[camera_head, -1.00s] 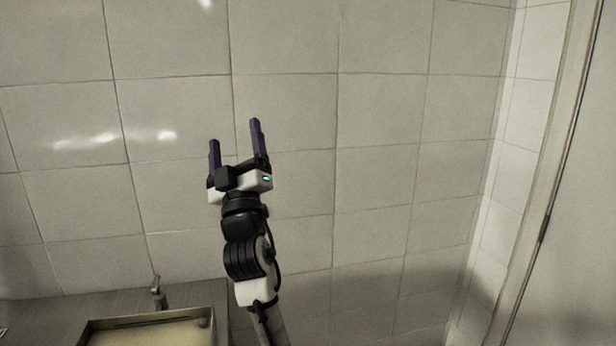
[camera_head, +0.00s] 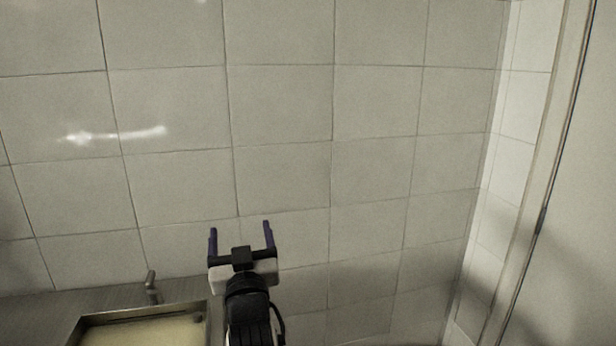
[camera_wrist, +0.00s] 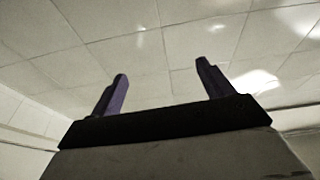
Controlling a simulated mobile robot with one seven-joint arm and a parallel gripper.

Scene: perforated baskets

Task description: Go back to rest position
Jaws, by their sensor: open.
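My gripper (camera_head: 240,240) is in the lower middle of the head view, in front of the tiled wall. Its two purple fingers point up and stand wide apart. Nothing is between them. In the wrist view my gripper (camera_wrist: 160,88) shows both fingers apart and empty, with white tiles beyond. The lower part of my arm is cut off by the bottom edge of the head view.
A sink basin (camera_head: 78,322) with a tap (camera_head: 151,287) is set in a counter (camera_head: 40,310) at the lower left, left of my arm. A door frame (camera_head: 530,180) stands at the right. No baskets are in view.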

